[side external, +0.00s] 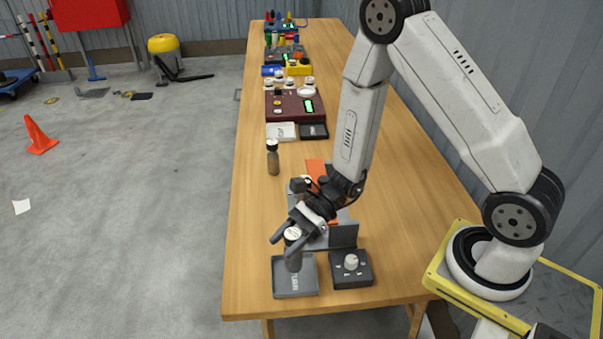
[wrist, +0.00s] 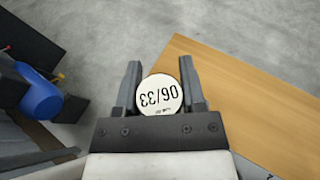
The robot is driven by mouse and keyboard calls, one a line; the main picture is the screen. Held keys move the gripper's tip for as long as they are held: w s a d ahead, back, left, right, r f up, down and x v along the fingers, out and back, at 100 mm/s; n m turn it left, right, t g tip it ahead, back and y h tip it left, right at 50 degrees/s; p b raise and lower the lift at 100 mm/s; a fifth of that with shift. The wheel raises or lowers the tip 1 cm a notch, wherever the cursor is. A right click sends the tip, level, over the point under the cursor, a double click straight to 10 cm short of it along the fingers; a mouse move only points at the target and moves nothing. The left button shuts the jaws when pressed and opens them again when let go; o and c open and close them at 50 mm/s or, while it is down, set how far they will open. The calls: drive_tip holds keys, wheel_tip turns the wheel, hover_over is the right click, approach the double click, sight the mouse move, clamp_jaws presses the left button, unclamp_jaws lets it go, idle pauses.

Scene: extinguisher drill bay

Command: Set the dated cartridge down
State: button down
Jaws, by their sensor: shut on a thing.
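The dated cartridge (side external: 293,262) is a dark cylinder with a pale round cap. In the wrist view, the cap (wrist: 159,95) reads 06/33 upside down and sits between the two fingers. My gripper (side external: 284,246) is shut on the cartridge and holds it roughly upright. The cartridge is at the grey lettered tray (side external: 308,289) at the near end of the table. I cannot tell whether its base touches the tray floor. The tray does not show clearly in the wrist view.
A dark box with a white knob (side external: 351,262) stands right of the tray. A grey stand with an orange panel (side external: 316,168) is behind my gripper. The wooden table's (side external: 245,235) left strip is clear.

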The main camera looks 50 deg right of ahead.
drive_tip(key=shift+f, duration=0.1)
drive_tip(key=shift+f, duration=1.65)
drive_tip(key=shift+f, duration=0.15)
drive_tip(key=shift+c, duration=0.9)
unclamp_jaws()
drive_tip(key=v, duration=1.2)
